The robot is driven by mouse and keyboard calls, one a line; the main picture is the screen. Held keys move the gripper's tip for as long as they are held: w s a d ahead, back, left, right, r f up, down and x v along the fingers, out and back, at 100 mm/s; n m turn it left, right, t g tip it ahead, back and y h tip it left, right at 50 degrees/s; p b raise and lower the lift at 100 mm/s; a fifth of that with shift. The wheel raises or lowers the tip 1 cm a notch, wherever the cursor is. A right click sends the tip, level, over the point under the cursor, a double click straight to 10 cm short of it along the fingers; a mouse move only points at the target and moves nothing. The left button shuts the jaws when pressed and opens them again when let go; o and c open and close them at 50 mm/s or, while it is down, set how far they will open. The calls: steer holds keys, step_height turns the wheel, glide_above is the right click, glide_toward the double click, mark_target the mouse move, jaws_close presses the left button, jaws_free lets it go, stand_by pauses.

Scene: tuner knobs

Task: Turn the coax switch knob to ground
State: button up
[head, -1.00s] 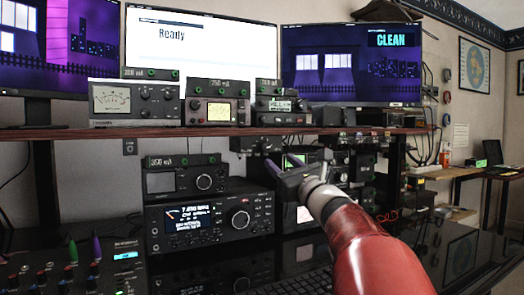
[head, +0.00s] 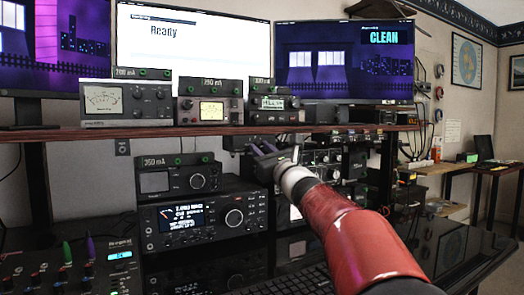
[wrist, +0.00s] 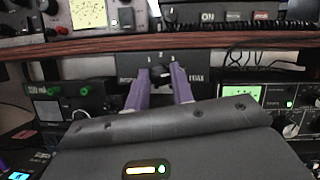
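The coax switch (wrist: 147,60) is a small dark box hung under the front of the wooden shelf, marked 1, 2, 3 above its knob. Its dark knob (wrist: 159,74) shows between my two fingertips in the wrist view. I cannot tell clearly where its pointer is. In the head view the box (head: 234,142) is partly hidden behind my gripper (head: 262,149). My gripper (wrist: 158,76) has two purple fingers spread apart, one on each side of the knob in the picture. I cannot tell whether they touch it. The lower front of the box is hidden behind the fingers.
The wooden shelf edge (wrist: 100,46) runs just above my fingers. A small meter unit (head: 178,178) sits on a large radio (head: 205,220) to the left below. More radio gear (wrist: 262,102) stands at the right. The keyboard (head: 290,286) lies on the desk below.

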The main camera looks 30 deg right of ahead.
steer(key=c, duration=0.4)
